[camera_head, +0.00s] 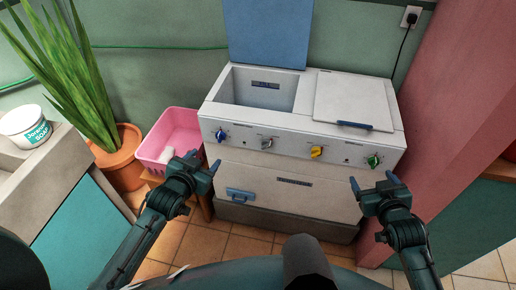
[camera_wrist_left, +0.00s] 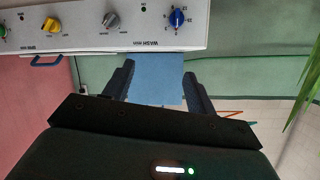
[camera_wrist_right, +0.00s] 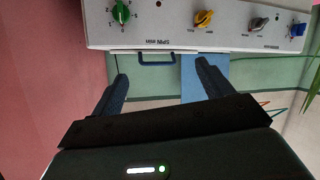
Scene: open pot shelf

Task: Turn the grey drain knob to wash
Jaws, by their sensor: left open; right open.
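The grey drain knob (camera_head: 267,142) is second from the left on the white washer's front panel (camera_head: 334,151). It also shows in the left wrist view (camera_wrist_left: 111,20) and the right wrist view (camera_wrist_right: 258,23). Its exact pointer setting is too small to read. My left gripper (camera_head: 203,161) is open and empty, in front of the panel and left of the grey knob, apart from it. My right gripper (camera_head: 373,179) is open and empty, in front of the panel's right end below the green knob. Neither gripper touches the washer.
A blue knob (camera_head: 220,135), yellow knob (camera_head: 316,152) and green knob (camera_head: 374,161) share the panel. The left lid (camera_head: 268,32) stands open; the right lid (camera_head: 352,98) is closed. A pink basket (camera_head: 171,128) and potted plant (camera_head: 120,158) stand left, a pink wall (camera_head: 455,95) right.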

